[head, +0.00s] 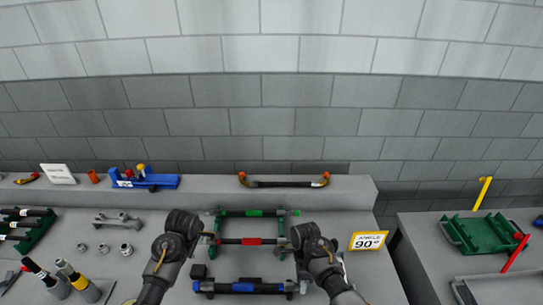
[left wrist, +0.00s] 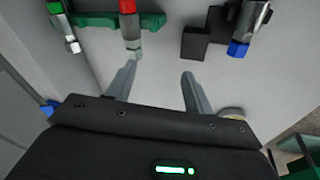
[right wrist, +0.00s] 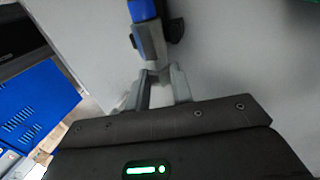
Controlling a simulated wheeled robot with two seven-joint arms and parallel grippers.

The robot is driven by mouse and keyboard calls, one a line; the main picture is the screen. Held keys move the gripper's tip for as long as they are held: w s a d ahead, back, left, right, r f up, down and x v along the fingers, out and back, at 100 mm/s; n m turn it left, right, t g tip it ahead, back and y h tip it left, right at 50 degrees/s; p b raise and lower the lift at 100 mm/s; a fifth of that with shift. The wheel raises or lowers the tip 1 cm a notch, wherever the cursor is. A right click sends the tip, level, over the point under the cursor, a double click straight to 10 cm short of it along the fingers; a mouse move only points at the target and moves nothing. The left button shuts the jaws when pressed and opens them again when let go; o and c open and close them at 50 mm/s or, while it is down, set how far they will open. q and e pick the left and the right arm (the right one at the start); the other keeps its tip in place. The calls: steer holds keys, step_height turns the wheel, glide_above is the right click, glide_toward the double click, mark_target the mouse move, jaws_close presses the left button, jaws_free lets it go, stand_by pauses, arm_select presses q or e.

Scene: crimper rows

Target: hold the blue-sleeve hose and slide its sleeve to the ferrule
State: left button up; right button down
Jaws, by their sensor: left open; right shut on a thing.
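The blue-sleeve hose (head: 268,287) lies across the nearest rack, black with a blue sleeve (head: 243,287) around its middle. In the right wrist view, a blue piece (right wrist: 143,10) and a grey metal fitting (right wrist: 150,42) lie in line just beyond my right gripper (right wrist: 157,76). It is shut at the fitting's end; the exact contact is hard to see. My left gripper (left wrist: 158,82) is open and empty, to the left of the racks. In its view are a red-sleeve hose end (left wrist: 132,40) and a silver fitting with a blue tip (left wrist: 238,48).
A red-sleeve hose (head: 238,241) and a green-sleeve hose (head: 255,212) lie farther back. Black blocks (left wrist: 205,45) stand near the blue-sleeve hose. A 90-degree sign (head: 368,241) stands at right, bottles (head: 75,278) at left. A ledge runs behind.

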mark_target(243, 285)
arm_select(q)
steer(key=s+d+r+n+g+h, duration=0.1)
steer(key=s+d+r+g, duration=0.1)
steer(key=s+d, duration=0.45)
steer(key=s+d+r+n+g, duration=0.1)
steer(key=s+d+r+n, duration=0.15)
steer(key=d, duration=0.75)
steer(key=shift+m, duration=0.45)
steer(key=shift+s+f, duration=0.1)
steer(key=shift+f, duration=6.2)
steer(key=c, duration=1)
